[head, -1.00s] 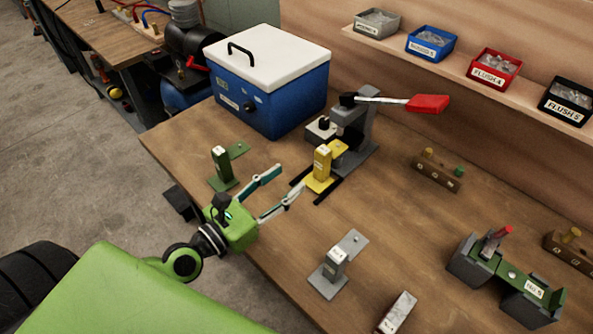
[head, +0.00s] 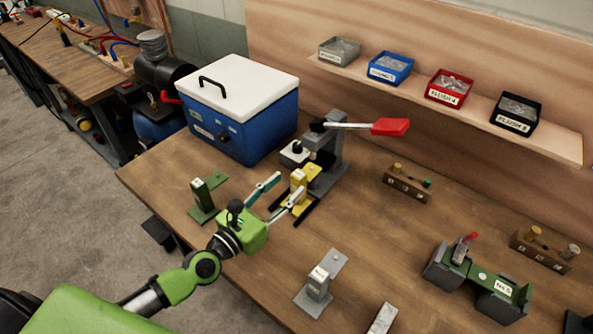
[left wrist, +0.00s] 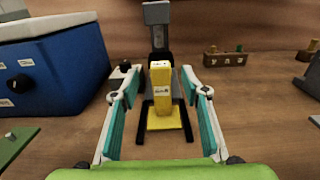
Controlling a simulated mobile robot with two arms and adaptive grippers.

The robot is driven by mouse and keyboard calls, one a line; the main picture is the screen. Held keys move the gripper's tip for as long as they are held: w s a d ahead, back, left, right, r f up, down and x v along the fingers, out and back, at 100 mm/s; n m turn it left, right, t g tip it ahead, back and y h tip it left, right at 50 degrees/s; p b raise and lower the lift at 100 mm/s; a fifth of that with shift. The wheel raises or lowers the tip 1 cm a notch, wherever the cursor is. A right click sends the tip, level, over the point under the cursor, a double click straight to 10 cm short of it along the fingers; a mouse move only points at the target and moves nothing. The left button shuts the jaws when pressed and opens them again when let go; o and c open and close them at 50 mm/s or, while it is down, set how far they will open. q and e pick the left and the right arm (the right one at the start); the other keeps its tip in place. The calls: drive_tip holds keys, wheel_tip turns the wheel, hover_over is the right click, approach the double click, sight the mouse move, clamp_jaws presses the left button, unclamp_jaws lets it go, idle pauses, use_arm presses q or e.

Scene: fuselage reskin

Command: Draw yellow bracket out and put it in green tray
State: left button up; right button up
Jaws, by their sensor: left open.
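The yellow bracket (head: 299,183) stands upright on its flat base, over the dark rails at the foot of the grey lever press (head: 328,160). In the left wrist view the bracket (left wrist: 160,88) shows ahead, centred between the finger lines. My left gripper (head: 290,184) is open and empty, its two teal-padded fingers pointing at the bracket. In the left wrist view a gap shows on each side of the bracket; how far the tips reach along it is hard to tell. No green tray can be made out with certainty. My right gripper is not in view.
A green bracket (head: 203,196) stands left of the gripper, a grey one (head: 318,281) nearer the front edge. A blue box with a white lid (head: 245,105) stands behind. The press lever has a red handle (head: 390,127). A green fixture (head: 480,277) stands at right.

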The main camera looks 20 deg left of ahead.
sight(295, 178)
use_arm(q)
drive_tip(key=shift+p+x, duration=0.5)
drive_tip(key=shift+x, duration=2.25)
clamp_jaws()
